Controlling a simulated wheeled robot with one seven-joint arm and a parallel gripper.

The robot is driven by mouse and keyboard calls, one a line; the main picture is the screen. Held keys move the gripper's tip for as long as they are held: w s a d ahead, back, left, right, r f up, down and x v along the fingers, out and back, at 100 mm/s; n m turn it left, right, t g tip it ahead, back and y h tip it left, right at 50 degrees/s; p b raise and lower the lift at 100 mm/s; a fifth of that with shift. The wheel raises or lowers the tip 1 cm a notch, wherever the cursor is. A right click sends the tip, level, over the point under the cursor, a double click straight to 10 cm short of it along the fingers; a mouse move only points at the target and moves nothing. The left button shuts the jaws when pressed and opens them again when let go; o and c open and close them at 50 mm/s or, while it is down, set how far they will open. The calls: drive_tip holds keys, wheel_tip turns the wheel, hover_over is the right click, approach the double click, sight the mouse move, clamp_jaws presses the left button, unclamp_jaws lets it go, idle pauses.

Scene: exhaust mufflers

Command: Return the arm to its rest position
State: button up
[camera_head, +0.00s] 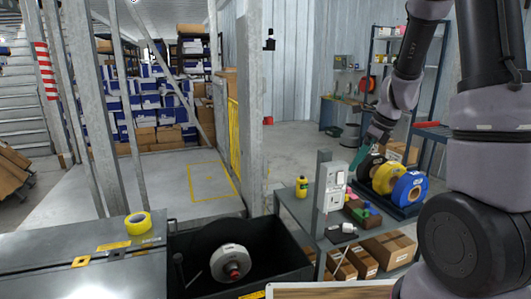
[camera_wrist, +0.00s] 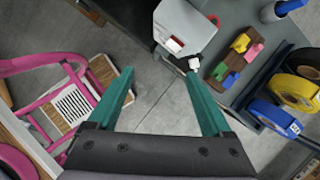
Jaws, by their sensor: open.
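My gripper (camera_wrist: 160,82) shows in the wrist view with its two teal fingers spread wide apart. Nothing is between them; grey floor lies beyond. In the head view my arm (camera_head: 406,80) reaches down from the upper right. My gripper (camera_head: 360,152) is there at the arm's far end, near the black roll, and partly hidden. I cannot tell from the head view whether it touches anything.
A black bin (camera_head: 187,245) stands nearer. A pink-framed chair (camera_wrist: 45,85) is left in the wrist view. Open floor (camera_head: 295,142) lies behind.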

drive_tip(key=s+a+r+n+t, duration=0.2)
drive_tip(key=s+r+n, duration=0.8)
drive_tip(key=s+a+r+n+t+h, duration=0.1)
drive_tip(key=s+a+r+n+t, duration=0.1)
drive_tip(key=s+r+n, duration=0.8)
drive_tip(key=shift+s+r+n, duration=0.3)
drive_tip(key=shift+r+n, duration=0.35)
drive_tip(key=shift+n, duration=0.05)
